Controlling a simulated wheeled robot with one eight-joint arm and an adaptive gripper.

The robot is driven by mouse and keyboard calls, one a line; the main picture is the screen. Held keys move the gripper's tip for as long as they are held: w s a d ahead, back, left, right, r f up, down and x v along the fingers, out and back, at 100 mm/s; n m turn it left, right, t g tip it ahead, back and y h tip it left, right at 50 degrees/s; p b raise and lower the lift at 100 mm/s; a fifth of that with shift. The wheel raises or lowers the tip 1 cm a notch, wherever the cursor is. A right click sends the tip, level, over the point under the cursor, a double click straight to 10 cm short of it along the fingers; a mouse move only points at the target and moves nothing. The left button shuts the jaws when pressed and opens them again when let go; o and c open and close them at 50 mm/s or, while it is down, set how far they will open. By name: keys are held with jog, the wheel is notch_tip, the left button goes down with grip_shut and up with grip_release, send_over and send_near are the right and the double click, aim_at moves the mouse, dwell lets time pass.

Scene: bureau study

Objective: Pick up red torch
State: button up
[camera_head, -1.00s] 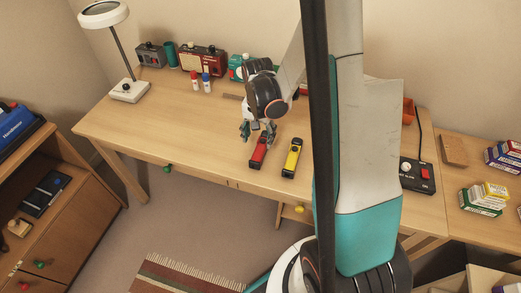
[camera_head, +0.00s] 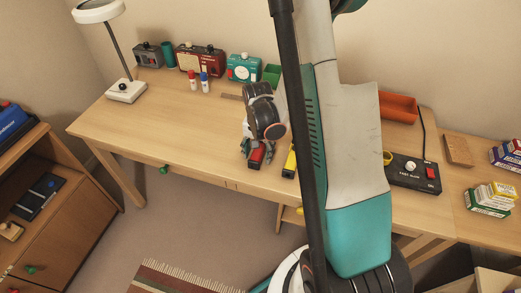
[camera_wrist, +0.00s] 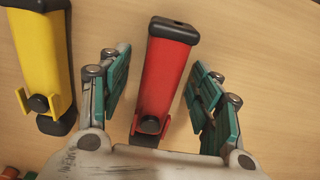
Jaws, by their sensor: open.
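The red torch (camera_wrist: 165,75) lies on the desk, with black ends and a black button. In the wrist view it lies between the two teal-padded fingers of my gripper (camera_wrist: 160,90), with a gap on each side. The gripper is open and holds nothing. In the head view the red torch (camera_head: 257,156) shows near the desk's front edge, partly hidden by my gripper (camera_head: 256,148) just above it. The yellow torch (camera_wrist: 42,55) lies to the left of the red one in the wrist view; in the head view it (camera_head: 290,163) is partly hidden by my arm.
The desk (camera_head: 170,125) is clear to the left of the torches. A lamp (camera_head: 126,90), red and white markers (camera_head: 193,80), a red radio (camera_head: 201,60) and a teal device (camera_head: 243,67) stand behind. A black switch box (camera_head: 414,174) is at right.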

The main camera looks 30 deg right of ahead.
jog(key=c, duration=1.3)
